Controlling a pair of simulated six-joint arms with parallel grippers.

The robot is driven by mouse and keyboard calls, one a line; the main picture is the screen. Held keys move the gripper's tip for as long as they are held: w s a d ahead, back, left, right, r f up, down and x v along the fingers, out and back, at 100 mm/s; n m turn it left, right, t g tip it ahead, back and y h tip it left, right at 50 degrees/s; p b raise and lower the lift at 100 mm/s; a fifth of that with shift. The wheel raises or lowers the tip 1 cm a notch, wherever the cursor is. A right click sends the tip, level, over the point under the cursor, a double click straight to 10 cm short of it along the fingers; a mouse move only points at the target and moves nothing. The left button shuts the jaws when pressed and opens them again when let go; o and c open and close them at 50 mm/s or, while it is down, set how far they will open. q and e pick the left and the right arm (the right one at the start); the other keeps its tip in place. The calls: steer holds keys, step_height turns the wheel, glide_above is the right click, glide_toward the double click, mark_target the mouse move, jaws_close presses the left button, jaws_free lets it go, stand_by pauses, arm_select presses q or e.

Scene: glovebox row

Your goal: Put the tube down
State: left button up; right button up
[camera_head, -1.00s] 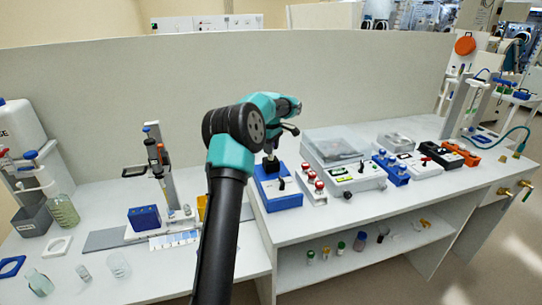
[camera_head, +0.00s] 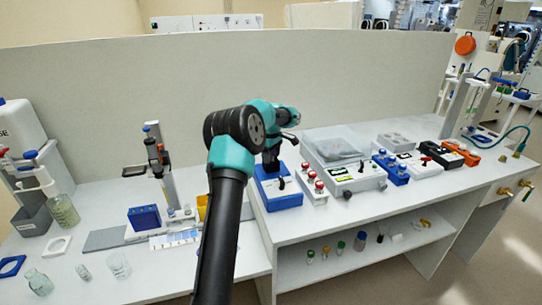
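My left arm rises through the middle of the view and bends over at the top. My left gripper (camera_head: 271,167) points down just above the blue-based device (camera_head: 279,195) with a dark top. It is small and dark against that device, so I cannot tell whether its fingers are open or shut. No tube can be made out in it; if one is there, it is hidden or too small to see. My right gripper is not in view.
A small white unit with red knobs (camera_head: 318,196) and a grey instrument (camera_head: 357,178) stand close on the right. A blue box (camera_head: 144,217) and a stand (camera_head: 161,165) are on the left. Several small capped vials (camera_head: 341,247) stand on the lower shelf.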

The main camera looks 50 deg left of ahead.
arm_select(q)
steer(key=shift+o, duration=0.2)
steer(key=shift+r, duration=0.1)
step_height(320, 180, up, 12)
stand_by(0.6)
stand_by(0.5)
